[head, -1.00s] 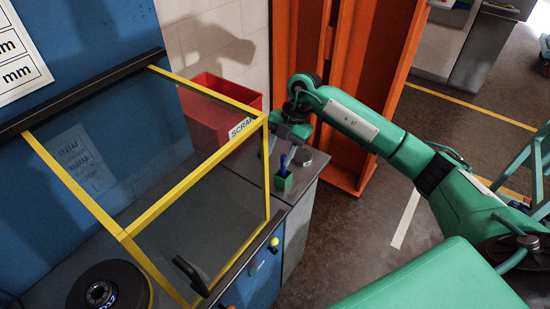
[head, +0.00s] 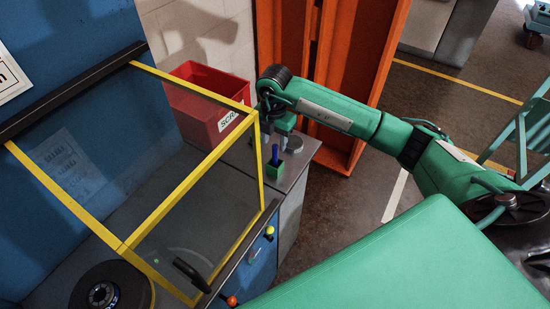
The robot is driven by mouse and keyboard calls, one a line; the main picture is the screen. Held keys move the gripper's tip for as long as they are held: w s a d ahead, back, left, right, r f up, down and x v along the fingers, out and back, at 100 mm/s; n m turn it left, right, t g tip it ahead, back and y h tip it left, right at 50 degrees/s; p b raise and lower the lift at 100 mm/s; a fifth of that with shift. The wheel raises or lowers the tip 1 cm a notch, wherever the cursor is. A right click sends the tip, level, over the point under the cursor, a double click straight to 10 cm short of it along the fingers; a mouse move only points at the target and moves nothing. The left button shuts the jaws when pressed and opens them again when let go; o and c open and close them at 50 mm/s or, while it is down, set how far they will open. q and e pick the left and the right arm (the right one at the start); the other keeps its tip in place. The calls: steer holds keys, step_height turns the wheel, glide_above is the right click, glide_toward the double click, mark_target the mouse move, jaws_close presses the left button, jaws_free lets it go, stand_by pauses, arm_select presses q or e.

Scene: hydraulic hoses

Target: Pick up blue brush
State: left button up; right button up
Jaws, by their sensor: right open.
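The blue brush (head: 275,154) stands upright in a small green holder (head: 275,170) on the grey cabinet top, beside the yellow-framed guard. My right gripper (head: 276,140) points down directly over the brush area, with its fingers open. One finger shows on each side near the brush's top, and the gripper looks empty. I cannot tell the exact gap between the fingers and the brush. My left gripper is not in view.
A red scrap bin (head: 203,110) stands behind the holder to the left. The clear guard with a yellow frame (head: 190,180) is close on the left. A round grey item (head: 294,144) sits right of the brush. Orange shelving (head: 350,80) stands behind.

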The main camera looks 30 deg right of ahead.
mark_target(275, 146)
step_height(275, 146, down, 4)
steer(key=p, duration=0.2)
steer(key=shift+s+d+p, duration=0.1)
steer(key=shift+s+p, duration=0.05)
steer(key=shift+p, duration=0.15)
steer(key=shift+f, duration=0.45)
jaws_close()
